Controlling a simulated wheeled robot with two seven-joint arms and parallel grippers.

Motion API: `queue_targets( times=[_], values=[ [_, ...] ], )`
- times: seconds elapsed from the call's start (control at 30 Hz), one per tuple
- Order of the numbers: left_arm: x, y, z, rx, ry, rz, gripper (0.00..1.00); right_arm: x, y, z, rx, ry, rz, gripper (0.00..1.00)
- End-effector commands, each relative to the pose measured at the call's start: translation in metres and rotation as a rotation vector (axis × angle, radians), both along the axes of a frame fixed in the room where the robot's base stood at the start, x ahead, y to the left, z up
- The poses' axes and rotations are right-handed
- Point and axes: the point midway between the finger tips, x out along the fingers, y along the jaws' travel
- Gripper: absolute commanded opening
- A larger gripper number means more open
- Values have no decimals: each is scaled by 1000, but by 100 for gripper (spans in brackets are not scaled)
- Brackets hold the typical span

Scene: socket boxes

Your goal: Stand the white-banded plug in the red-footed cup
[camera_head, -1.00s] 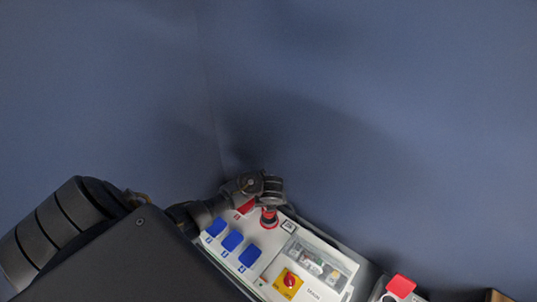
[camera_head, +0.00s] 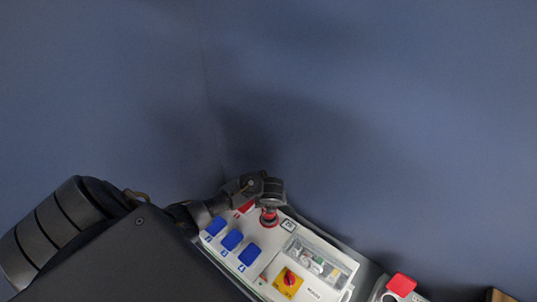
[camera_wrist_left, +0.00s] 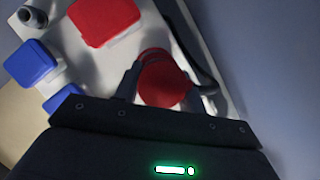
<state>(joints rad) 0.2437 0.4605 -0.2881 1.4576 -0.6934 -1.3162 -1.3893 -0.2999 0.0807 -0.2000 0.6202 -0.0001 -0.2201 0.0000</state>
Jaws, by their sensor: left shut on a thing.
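My left gripper (camera_head: 268,200) is shut over the far corner of the white socket box (camera_head: 268,262). A red, round-topped plug (camera_wrist_left: 163,85) sits between its fingers in the left wrist view. In the head view a short red piece with dark parts (camera_head: 268,217) shows just below the fingers, close to the box top. I cannot tell where the plug ends and a cup begins, or whether the plug is seated. No white band can be made out, and the fingers hide much of the plug. My right gripper is not in view.
Blue covers (camera_head: 232,240) and a red cover (camera_head: 243,208) stand close beside the gripper. A clear window (camera_head: 315,262) and a yellow switch plate (camera_head: 280,284) lie nearer the front. Another box with a red lid (camera_head: 401,285) is at the right. A blue wall rises behind.

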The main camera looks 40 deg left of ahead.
Motion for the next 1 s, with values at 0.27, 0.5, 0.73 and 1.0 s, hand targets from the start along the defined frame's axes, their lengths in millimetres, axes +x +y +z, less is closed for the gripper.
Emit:
queue_targets(
  times=[0.27,0.5,0.73,1.0],
  values=[
    [0,0,-2,0,-1,0,15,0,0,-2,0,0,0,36],
    [1,0,-12,0,-2,1,15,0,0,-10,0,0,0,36],
    [1,0,-17,1,-2,0,15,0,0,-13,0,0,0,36],
    [1,0,-17,0,-2,1,15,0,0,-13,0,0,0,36]
  ],
)
